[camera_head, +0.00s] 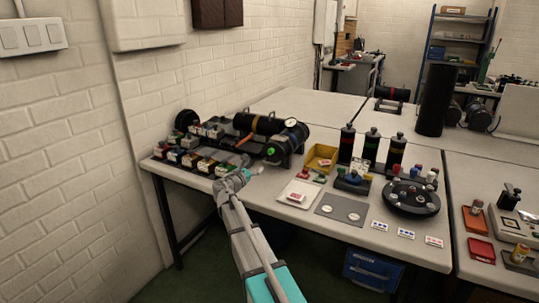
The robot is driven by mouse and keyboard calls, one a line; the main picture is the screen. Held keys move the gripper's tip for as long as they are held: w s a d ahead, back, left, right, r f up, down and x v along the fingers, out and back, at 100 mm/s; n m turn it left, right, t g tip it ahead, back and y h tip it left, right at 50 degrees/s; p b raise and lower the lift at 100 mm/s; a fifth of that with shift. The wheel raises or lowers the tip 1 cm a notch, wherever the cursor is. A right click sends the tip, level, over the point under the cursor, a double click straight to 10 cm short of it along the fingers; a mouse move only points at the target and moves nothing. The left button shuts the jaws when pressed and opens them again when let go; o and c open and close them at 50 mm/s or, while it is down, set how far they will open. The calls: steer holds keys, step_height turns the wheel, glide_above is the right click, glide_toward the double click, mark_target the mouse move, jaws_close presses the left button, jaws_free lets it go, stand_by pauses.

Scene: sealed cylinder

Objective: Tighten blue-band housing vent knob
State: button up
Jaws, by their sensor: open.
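Black cylindrical housings lie on their sides in a dark cradle at the back left of the table. The front housing (283,147) has a green round part (270,152) on its near end and thin coloured bands that are too small to read for certain. I cannot tell which housing carries the blue band, and no vent knob shows clearly. My gripper (240,175) is open at the table's front edge, just in front of and left of that housing's near end. Its fingertips are small in the picture, and I see nothing held between them.
Small coloured parts in bins (190,142) stand left of the housings. To the right are a yellow tray (321,158), upright black bottles (347,143), a white tray (299,194), a grey mat (342,208) and a round black carousel (410,198). A wall bounds the left.

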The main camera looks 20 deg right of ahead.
mark_target(270, 152)
steer(key=shift+w+d, duration=0.1)
steer(key=x, duration=1.3)
steer(key=shift+w+d, duration=0.15)
steer(key=shift+d, duration=0.05)
jaws_close()
stand_by(0.3)
